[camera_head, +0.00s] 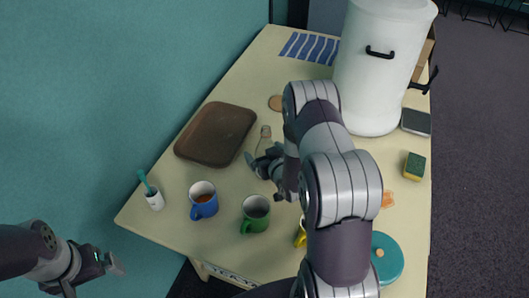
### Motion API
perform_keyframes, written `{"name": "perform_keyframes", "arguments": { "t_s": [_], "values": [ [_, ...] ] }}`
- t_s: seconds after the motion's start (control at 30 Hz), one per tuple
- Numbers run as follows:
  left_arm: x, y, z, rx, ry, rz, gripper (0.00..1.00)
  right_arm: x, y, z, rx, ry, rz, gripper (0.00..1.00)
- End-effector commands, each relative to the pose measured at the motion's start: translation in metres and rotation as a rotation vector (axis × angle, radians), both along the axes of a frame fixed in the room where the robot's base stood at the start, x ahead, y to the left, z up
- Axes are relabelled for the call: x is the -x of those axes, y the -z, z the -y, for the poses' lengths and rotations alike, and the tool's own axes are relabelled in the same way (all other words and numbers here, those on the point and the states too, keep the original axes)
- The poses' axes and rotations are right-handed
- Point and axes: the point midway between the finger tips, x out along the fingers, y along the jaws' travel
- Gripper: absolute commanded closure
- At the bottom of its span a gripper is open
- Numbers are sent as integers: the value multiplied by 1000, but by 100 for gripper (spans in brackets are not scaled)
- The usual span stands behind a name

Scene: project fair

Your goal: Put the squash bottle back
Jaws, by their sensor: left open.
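A small clear bottle (264,143) with a brownish top, probably the squash bottle, stands near the middle of the table, right of the brown tray. My right arm reaches over the table from the front, and its gripper (262,159) is at the bottle's lower part. The fingers overlap the bottle in the picture; I cannot tell whether they touch or grip it. My left gripper (106,265) is open and empty, off the table's near left corner.
A brown tray (215,134), blue mug (203,204), green mug (254,222) and white cup with a teal utensil (155,200) stand left. A large white container (381,70) is at the back. A teal lid (388,262) and sponge (414,167) are right. My right arm hides the middle.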

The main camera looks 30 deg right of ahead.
Motion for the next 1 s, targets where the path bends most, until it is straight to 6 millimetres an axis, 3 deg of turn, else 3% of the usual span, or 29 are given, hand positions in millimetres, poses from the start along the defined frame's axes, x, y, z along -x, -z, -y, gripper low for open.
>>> {"name": "perform_keyframes", "arguments": {
  "t_s": [0.2,0.5,0.67,0.77,0.87,1.0],
  "values": [
    [0,-6,0,0,0,0,0,1,-7,0,0,0,0,3],
    [0,10,0,0,0,0,0,56,-26,-4,0,2,1,3],
    [0,11,0,0,0,0,0,65,-34,-10,6,-10,-41,3],
    [0,11,0,0,0,0,0,63,-41,-23,17,-35,-189,3],
    [0,11,0,0,0,0,0,73,-52,-43,24,-53,-396,3],
    [0,11,0,0,0,0,0,126,-80,-84,-1,-70,-724,3]
  ]
}}
